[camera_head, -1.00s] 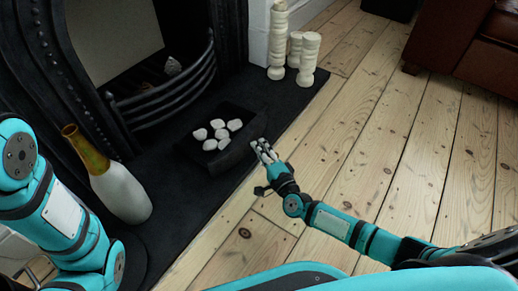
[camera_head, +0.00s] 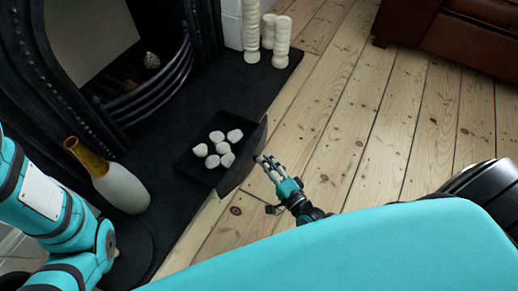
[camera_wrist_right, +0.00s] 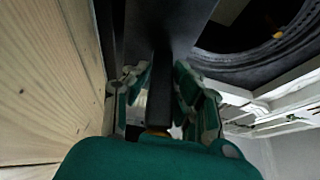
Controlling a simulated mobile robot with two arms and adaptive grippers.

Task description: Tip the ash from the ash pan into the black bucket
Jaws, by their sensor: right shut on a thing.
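The black ash pan (camera_head: 190,163) is a shallow tray with several pale grey-white lumps of ash (camera_head: 219,147) in it. It looks roughly level at the hearth's right edge, its near end reaching over the floorboards; I cannot tell if it is clear of the hearth. My right gripper (camera_head: 264,164) is at the pan's near end. In the right wrist view its fingers (camera_wrist_right: 160,92) are closed on a dark upright bar, the pan's handle (camera_wrist_right: 161,75). A dark round shape (camera_head: 135,245) at lower left, partly behind my left arm, may be the black bucket. My left gripper is out of view.
A white bottle with a gold neck (camera_head: 122,187) stands on the dark hearth (camera_head: 170,215) left of the pan. The black fireplace grate (camera_head: 150,95) is behind. Cream candlesticks (camera_head: 275,45) stand at the hearth's far corner. A brown leather sofa (camera_head: 460,40) is far right. Floorboards between are clear.

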